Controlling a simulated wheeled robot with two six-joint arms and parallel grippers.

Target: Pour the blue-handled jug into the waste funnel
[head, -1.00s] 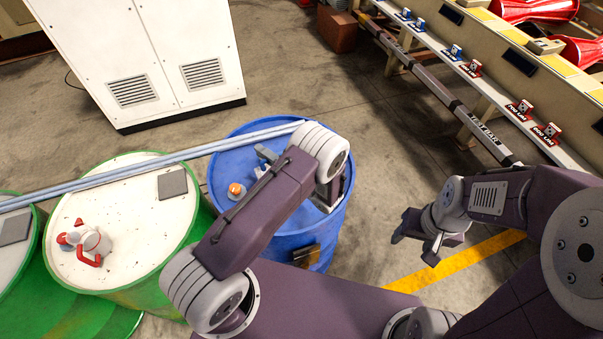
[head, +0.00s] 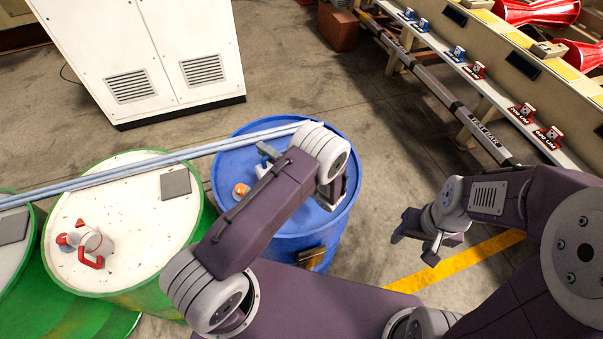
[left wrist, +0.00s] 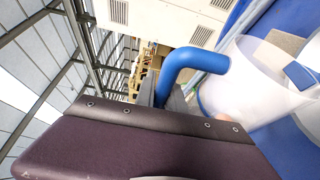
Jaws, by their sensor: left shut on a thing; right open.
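My left gripper (head: 264,158) is over the blue drum (head: 340,205), mostly hidden by my own arm. It is shut on the blue-handled jug. The jug's bent blue handle (left wrist: 190,60) stands out in the left wrist view, above my purple gripper body. My right gripper (head: 415,243) is open and empty, above the floor at right.
A red-handled white jug (head: 92,243) stands on a green drum (head: 130,275) with a grey pad (head: 175,183). Pale bars (head: 130,172) run across the drums. A white cabinet (head: 165,50) stands behind.

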